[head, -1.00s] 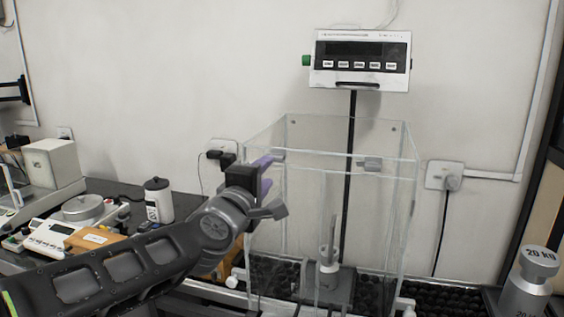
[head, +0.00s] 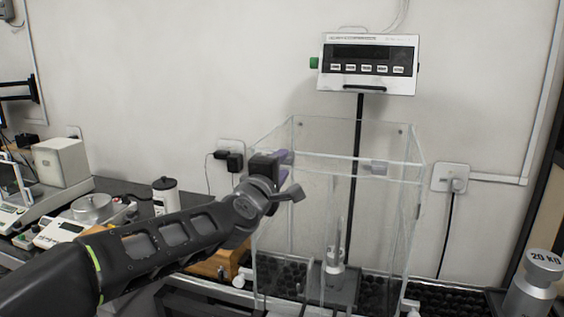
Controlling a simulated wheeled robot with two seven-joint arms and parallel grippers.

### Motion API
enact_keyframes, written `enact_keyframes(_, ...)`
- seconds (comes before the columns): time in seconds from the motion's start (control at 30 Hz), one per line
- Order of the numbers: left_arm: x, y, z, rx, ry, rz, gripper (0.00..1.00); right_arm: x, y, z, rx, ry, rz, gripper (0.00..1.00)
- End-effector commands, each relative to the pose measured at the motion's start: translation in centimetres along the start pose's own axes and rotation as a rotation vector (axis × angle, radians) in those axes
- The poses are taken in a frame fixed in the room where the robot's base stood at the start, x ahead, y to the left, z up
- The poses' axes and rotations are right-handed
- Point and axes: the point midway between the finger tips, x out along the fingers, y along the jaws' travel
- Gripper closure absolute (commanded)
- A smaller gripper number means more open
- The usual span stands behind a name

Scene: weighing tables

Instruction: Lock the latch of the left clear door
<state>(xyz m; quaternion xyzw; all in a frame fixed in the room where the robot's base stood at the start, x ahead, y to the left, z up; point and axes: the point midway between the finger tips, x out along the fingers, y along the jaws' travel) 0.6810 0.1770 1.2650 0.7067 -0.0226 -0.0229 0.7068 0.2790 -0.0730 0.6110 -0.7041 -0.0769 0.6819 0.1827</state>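The clear box (head: 330,215) stands in the middle, its clear walls showing a weight inside. My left gripper (head: 284,160) is at the upper left corner of the box, level with its top front edge. A bit of purple on the gripper shows there. The wrist covers most of the fingers, so I cannot tell whether they are open or touching the box. The left door's latch is hidden or merged with the gripper. A small grey latch (head: 374,168) shows on the upper right front. My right gripper is out of view.
A scale display (head: 368,65) stands on a pole behind the box. A steel 20 kg weight (head: 538,275) is at the right. An orange-brown box (head: 218,264) sits under my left arm. A white bottle (head: 165,196) and small scales (head: 92,208) are at the left.

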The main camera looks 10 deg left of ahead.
Motion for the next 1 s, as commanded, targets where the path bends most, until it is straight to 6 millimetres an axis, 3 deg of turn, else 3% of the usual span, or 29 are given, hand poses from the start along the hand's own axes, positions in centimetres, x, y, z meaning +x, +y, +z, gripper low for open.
enact_keyframes(0.37,0.98,-0.04,-0.03,0.0,0.001,0.0,0.65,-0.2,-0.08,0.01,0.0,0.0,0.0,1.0)
enact_keyframes(0.8,0.95,-0.05,-0.01,0.0,0.0,0.0,1.0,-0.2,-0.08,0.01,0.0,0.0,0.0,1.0)
enact_keyframes(1.0,0.95,-0.06,0.0,0.0,0.0,-0.001,1.0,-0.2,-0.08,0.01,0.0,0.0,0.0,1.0)
